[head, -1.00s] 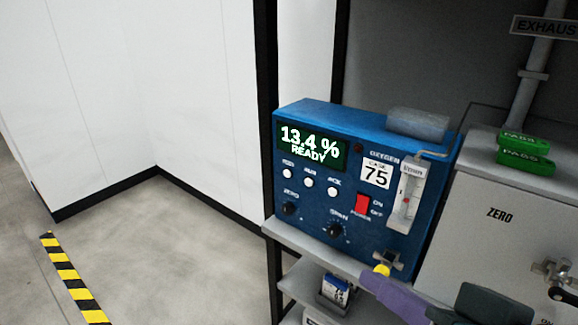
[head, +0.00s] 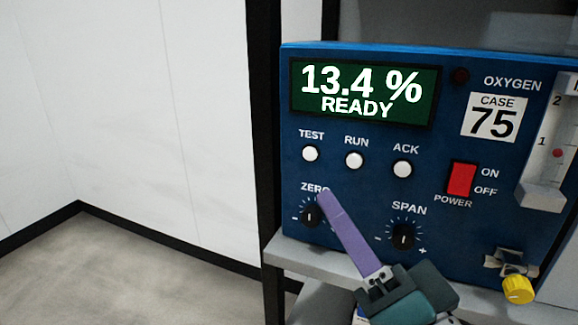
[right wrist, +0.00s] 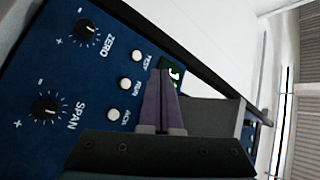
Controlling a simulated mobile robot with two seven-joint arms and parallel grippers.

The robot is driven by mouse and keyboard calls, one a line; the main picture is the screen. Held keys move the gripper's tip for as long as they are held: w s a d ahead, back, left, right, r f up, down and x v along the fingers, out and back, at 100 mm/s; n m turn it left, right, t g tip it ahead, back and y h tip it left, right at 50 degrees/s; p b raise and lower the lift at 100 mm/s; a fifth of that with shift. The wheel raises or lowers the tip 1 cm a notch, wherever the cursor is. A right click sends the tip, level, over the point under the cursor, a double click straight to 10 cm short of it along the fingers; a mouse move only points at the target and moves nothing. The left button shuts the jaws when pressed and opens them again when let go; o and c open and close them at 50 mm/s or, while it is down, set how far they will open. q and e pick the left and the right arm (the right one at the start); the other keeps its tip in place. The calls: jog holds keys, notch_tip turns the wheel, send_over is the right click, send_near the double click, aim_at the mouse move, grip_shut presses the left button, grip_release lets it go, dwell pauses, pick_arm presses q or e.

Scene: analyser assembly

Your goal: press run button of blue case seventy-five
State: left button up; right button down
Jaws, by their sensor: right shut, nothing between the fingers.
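The blue case 75 (head: 445,150) stands on a grey shelf, its front panel facing me. Its green display reads 13.4 % READY. The white RUN button (head: 354,160) sits between the TEST button (head: 310,154) and the ACK button (head: 402,169); the RUN button also shows in the right wrist view (right wrist: 125,84). My right gripper (head: 325,196) is shut and empty, its purple fingertips in front of the panel near the ZERO knob, below the RUN button in the picture. I cannot tell whether the tips touch the panel. My left gripper is not in view.
The ZERO knob (head: 310,215) and SPAN knob (head: 403,236) stick out below the buttons. A red power switch (head: 461,180) and a yellow knob (head: 517,290) are to the right. The grey shelf (head: 310,262) edge runs below the case. Open floor lies left.

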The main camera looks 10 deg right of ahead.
aim_at(354, 162)
jog(key=shift+w+d+b, duration=0.55)
jog(key=shift+w+d, duration=0.3)
jog(key=shift+w, duration=0.35)
jog(key=shift+w+d+b, duration=0.6)
jog(key=shift+w+d, duration=0.25)
jog(key=shift+w, duration=0.3)
jog(key=shift+w+d+b, duration=0.55)
jog(key=shift+w+d, duration=0.3)
jog(key=shift+w, duration=0.35)
jog(key=shift+w+d, duration=0.25)
jog(key=shift+w, duration=0.05)
jog(key=shift+w+d+b, duration=0.2)
jog(key=shift+w+b, duration=0.15)
jog(key=shift+b, duration=0.05)
dwell(0.4)
jog(key=shift+s, duration=0.1)
jog(key=shift+s+a+p, duration=0.45)
jog(key=shift+s+p, duration=0.1)
jog(key=shift+s, duration=0.05)
